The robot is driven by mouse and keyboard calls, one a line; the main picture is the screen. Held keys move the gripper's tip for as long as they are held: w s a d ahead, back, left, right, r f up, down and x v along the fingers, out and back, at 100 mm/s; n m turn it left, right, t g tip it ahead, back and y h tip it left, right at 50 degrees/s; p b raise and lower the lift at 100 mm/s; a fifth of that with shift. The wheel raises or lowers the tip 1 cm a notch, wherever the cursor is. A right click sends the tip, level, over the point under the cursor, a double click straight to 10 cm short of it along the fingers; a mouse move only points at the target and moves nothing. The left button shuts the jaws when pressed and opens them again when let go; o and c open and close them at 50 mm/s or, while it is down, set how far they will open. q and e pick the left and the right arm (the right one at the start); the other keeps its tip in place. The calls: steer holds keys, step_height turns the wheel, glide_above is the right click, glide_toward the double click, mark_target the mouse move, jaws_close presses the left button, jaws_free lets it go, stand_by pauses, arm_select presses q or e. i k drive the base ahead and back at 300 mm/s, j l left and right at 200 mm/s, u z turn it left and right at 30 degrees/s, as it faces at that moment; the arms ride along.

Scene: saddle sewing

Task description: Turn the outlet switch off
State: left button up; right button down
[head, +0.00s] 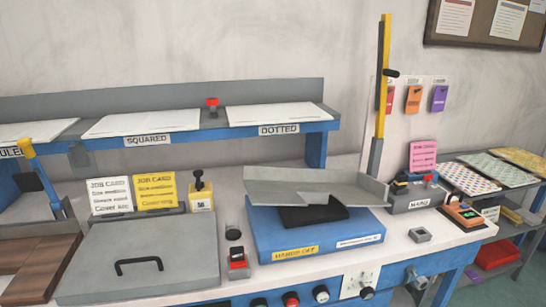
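A white plate (359,281) with small dark marks is on the blue front panel of the bench, low and right of the middle. It looks like an outlet plate, but it is too small to tell where its switch is or which way it is set. A round dark knob (367,293) sits at its lower edge. Neither of my grippers shows in the head view.
Several knobs, one of them red (291,299), line the blue front panel. An upright yellow lever (383,75) stands behind.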

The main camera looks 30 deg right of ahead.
mark_target(427, 179)
steer(key=z, duration=1.75)
